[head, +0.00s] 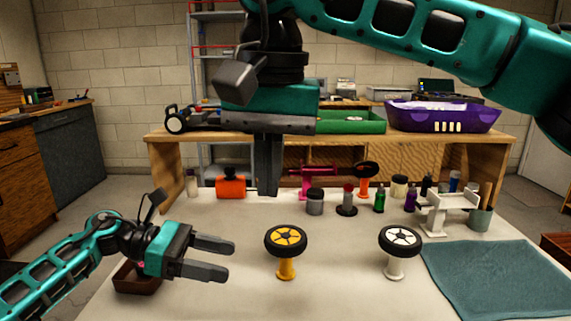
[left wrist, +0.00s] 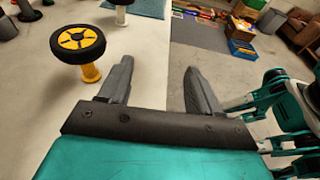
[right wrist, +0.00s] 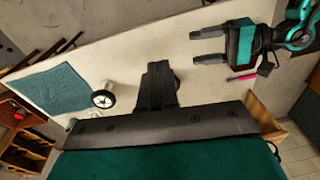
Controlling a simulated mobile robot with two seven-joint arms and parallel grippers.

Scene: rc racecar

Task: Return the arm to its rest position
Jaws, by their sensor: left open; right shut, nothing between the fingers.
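My left gripper (head: 230,259) is open and empty above the left part of the white table, its fingers pointing right. It also shows open in the left wrist view (left wrist: 158,68). My right gripper (head: 268,192) hangs pointing down over the table's far side, high in the head view, with its arm coming in from the upper right. Its fingers are shut together with nothing between them, as the right wrist view (right wrist: 158,85) shows. A black wheel with a yellow hub (head: 286,238) rests on a yellow stand, right of my left gripper and apart from it.
A wheel with a white hub (head: 400,239) stands on a white stand. A teal mat (head: 495,280) covers the right of the table. Bottles, jars and small stands line the far edge. A brown tray (head: 137,284) lies beneath my left arm. A purple basket (head: 442,117) sits on the back bench.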

